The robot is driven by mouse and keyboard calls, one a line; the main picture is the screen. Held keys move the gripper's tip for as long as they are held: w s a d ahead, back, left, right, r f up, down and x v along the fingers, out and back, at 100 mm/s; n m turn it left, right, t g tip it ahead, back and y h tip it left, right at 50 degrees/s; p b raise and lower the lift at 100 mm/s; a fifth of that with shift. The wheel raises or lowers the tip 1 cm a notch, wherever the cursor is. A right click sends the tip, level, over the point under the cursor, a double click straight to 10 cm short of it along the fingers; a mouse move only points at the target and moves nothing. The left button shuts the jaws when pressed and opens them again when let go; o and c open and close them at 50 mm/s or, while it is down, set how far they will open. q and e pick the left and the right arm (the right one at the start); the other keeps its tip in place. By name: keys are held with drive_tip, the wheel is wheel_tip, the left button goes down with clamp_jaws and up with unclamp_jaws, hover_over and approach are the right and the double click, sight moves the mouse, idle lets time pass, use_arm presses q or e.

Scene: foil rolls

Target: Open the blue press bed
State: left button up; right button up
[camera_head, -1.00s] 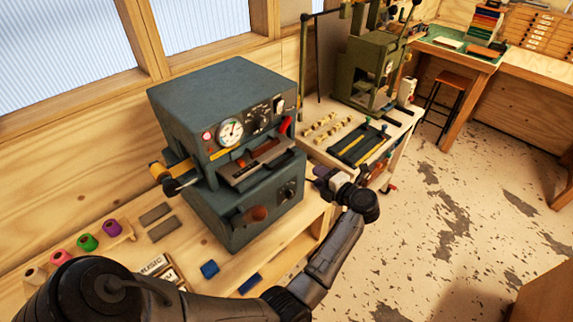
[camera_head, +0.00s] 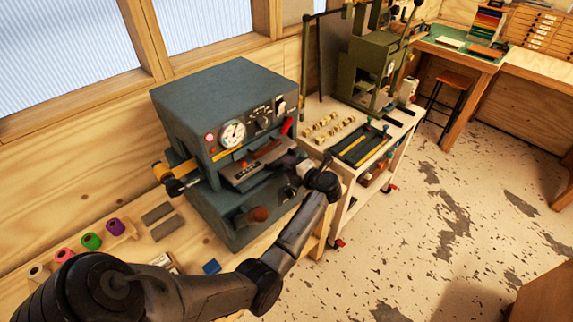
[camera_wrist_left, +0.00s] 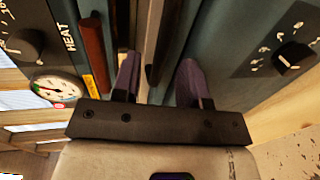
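The blue-grey press (camera_head: 225,95) stands on the wooden bench against the wall, with a gauge and knobs on its front. Its bed (camera_head: 242,175) sits in the slot between the upper and lower housings. My left gripper (camera_head: 285,160) is at the right front end of that slot. In the left wrist view, the left gripper (camera_wrist_left: 158,80) has its two dark fingers apart, with dark and grey edges of the press showing between and beyond them. Whether a finger touches the press I cannot tell. My right gripper is not in view.
A cart (camera_head: 350,165) stands to the right.

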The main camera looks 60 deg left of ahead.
use_arm(q)
drive_tip(key=shift+x, duration=0.8)
drive_tip(key=shift+c, duration=0.2)
clamp_jaws()
